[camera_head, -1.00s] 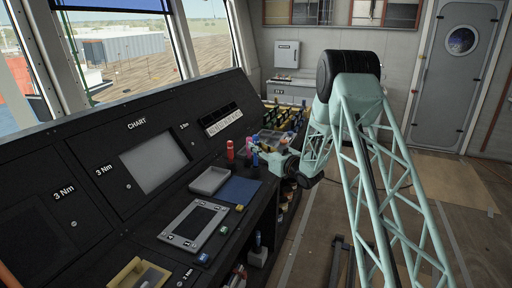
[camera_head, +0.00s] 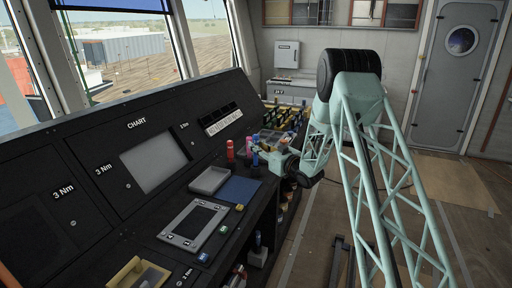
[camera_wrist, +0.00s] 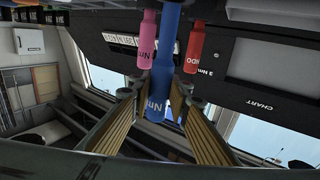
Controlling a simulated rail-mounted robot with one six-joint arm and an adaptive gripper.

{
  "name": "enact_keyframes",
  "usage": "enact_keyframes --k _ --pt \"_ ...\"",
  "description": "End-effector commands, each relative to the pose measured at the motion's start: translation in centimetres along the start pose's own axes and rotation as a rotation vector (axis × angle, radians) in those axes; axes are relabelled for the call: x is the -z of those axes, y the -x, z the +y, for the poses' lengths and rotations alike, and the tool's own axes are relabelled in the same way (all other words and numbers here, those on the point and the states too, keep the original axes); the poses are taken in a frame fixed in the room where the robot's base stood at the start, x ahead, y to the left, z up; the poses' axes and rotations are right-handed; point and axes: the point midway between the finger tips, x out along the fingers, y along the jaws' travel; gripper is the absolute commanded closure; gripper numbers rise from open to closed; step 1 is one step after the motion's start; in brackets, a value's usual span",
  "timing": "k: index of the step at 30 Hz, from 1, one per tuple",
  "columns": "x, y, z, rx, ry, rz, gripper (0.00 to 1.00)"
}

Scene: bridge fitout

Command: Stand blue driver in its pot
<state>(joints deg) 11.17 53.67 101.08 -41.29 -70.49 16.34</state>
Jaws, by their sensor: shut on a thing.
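My gripper (camera_wrist: 167,103) is shut on the blue driver (camera_wrist: 166,50), seen large between its two fingers in the wrist view. The driver runs from the top edge of that view down between the fingers, with pale lettering on its lower part. In the head view my gripper (camera_head: 268,156) is small, over the console's far end beside the upright red (camera_head: 230,148) and pink (camera_head: 255,158) items; the blue driver is hard to make out there. The pink item (camera_wrist: 147,42) and red item (camera_wrist: 194,48) flank the driver in the wrist view. I cannot make out its pot.
A grey tray (camera_head: 209,180), a blue mat (camera_head: 240,190) and a framed screen panel (camera_head: 194,224) lie on the console top. Bins with several coloured tools (camera_head: 285,115) stand beyond. The floor to the right is mostly clear.

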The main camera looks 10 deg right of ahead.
Motion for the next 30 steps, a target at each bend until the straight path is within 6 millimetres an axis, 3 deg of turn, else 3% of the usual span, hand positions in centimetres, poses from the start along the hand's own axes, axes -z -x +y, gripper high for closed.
enact_keyframes --k 30 --pt "-0.93 -0.01 0.01 0.000 0.000 0.000 0.98"
